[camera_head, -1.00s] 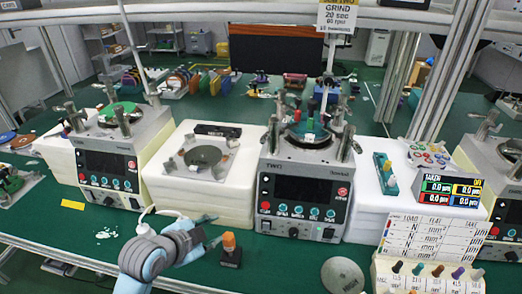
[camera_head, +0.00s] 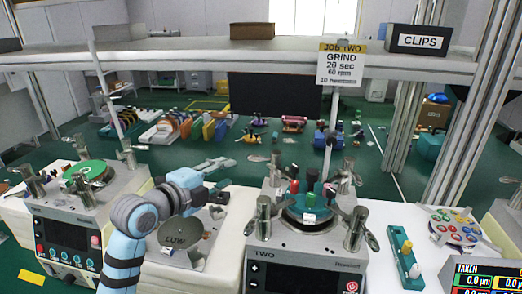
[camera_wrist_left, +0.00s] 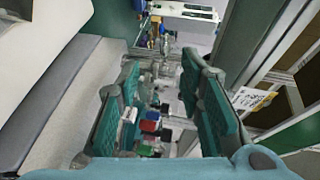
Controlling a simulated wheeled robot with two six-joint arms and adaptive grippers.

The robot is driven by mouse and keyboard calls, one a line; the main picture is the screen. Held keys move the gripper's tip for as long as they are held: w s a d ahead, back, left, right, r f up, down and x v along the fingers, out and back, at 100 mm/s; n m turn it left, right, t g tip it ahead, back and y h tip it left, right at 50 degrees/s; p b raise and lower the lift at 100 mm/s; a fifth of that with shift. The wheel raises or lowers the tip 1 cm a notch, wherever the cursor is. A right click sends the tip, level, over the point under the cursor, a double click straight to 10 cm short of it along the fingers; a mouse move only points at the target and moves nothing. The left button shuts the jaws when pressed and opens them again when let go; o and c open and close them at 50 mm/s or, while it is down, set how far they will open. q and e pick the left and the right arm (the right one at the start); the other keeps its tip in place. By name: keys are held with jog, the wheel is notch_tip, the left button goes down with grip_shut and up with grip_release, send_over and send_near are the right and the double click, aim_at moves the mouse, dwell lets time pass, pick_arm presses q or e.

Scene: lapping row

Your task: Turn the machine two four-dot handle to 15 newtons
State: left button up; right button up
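Machine two (camera_head: 318,262) stands right of centre, marked TWO. On its round top stand small coloured handles: a red one (camera_head: 294,187), a green one (camera_head: 311,182) and a dark one (camera_head: 330,191). The dots on them are too small to read, so I cannot tell which is the four-dot handle. My left gripper (camera_head: 231,172) is left of these handles, apart from them, above the plate marked LUW. In the left wrist view its two teal fingers (camera_wrist_left: 166,105) are spread with nothing held. Red, green and dark shapes show beyond them. My right gripper is out of view.
Metal clamp posts (camera_head: 264,214) surround the handles. Another machine (camera_head: 66,235) stands left. A white block (camera_head: 395,240) with a teal holder (camera_head: 405,255) is at the right. A shelf (camera_head: 200,57) with a job sign (camera_head: 340,65) crosses above; its last line is too small to read surely.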

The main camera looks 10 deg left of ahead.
aim_at(254, 158)
pick_arm(q)
jog(key=x, duration=1.2)
jog(key=shift+w+d+r, duration=0.2)
jog(key=shift+d, duration=0.2)
jog(key=shift+w+f, duration=0.1)
jog(key=shift+w, duration=0.2)
jog(key=shift+s+d+r, duration=0.1)
jog(key=shift+s+r, duration=0.15)
jog(key=shift+s, duration=0.05)
jog(key=shift+w+f, duration=0.1)
jog(key=shift+w, duration=0.05)
grip_shut()
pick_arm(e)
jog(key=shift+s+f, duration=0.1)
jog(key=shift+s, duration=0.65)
